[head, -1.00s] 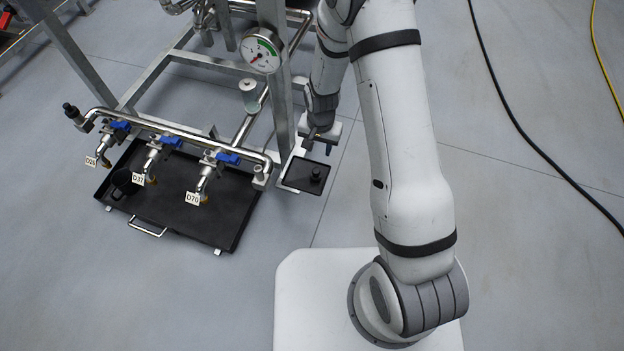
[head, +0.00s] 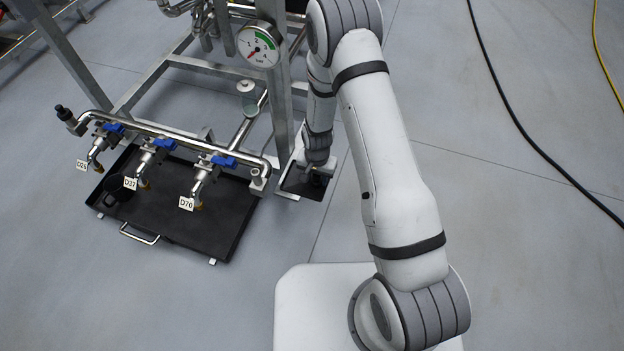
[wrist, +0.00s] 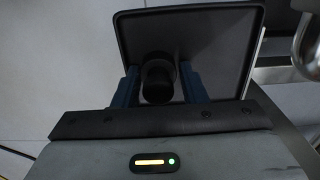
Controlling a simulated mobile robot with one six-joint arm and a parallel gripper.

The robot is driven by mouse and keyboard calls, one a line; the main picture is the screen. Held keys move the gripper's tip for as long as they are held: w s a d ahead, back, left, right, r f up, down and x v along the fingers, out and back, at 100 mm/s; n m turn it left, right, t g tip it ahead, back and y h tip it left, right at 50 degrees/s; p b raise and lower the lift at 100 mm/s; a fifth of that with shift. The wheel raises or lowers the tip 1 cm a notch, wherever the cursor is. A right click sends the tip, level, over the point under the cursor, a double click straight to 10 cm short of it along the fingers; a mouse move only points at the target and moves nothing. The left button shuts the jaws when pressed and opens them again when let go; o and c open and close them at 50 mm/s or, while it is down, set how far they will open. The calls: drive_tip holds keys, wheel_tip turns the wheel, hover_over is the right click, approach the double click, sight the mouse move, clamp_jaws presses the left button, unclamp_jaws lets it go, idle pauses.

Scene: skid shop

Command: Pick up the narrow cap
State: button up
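The narrow cap is a small black cylinder; in the wrist view the cap (wrist: 157,80) stands on a small black tray (wrist: 205,24). My gripper (wrist: 158,78) has its two blue fingers on either side of the cap, with gaps visible, so it is open around it and not closed on it. In the head view my gripper (head: 317,168) is low over the small tray (head: 297,187) and hides most of the cap. Whether the fingertips touch the tray cannot be told.
A steel frame with a pressure gauge (head: 259,46) stands just left of my arm. A pipe with blue-handled valves (head: 223,161) runs above a large black drip tray (head: 205,225), which holds a black cup (head: 119,186). Floor to the right is clear except for cables.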

drive_tip(key=shift+r, duration=0.1)
drive_tip(key=shift+c, duration=0.4)
drive_tip(key=c, duration=0.5)
